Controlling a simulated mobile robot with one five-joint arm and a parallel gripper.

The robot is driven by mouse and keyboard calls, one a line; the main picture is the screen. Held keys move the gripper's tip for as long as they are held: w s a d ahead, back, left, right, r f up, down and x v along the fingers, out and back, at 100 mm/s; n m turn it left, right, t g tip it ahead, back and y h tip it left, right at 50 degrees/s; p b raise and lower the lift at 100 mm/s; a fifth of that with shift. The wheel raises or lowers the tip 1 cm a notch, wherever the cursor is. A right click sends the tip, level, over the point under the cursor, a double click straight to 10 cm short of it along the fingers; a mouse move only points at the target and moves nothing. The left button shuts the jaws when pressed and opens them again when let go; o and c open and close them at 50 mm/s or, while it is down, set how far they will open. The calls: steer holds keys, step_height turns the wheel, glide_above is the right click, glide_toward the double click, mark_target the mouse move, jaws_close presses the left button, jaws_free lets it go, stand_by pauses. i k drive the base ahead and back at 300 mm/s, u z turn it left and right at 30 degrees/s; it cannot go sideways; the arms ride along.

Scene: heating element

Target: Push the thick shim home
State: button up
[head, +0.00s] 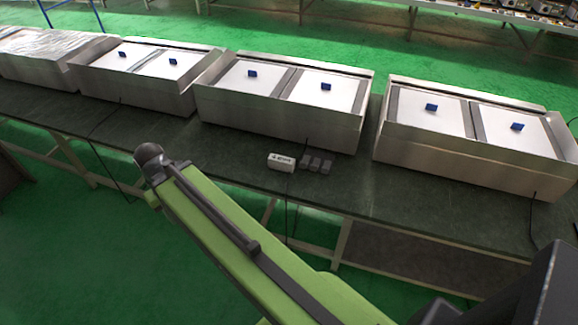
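No shim can be made out in a slot or gap. A green arm link of mine crosses the lower middle of the head view and ends in a dark round joint at the left. My gripper fingers cannot be seen.
A small white labelled box (281,162) lies left of the blocks. Behind them stands a metal housing (270,112) with two white panels bearing blue tabs. A similar housing (470,152) is at the right, another (150,83) at the left. Thin cables hang over the table's front edge.

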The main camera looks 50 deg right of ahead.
mark_target(303, 164)
steer(key=u, duration=0.05)
steer(key=i, duration=1)
steer(key=u, duration=0.05)
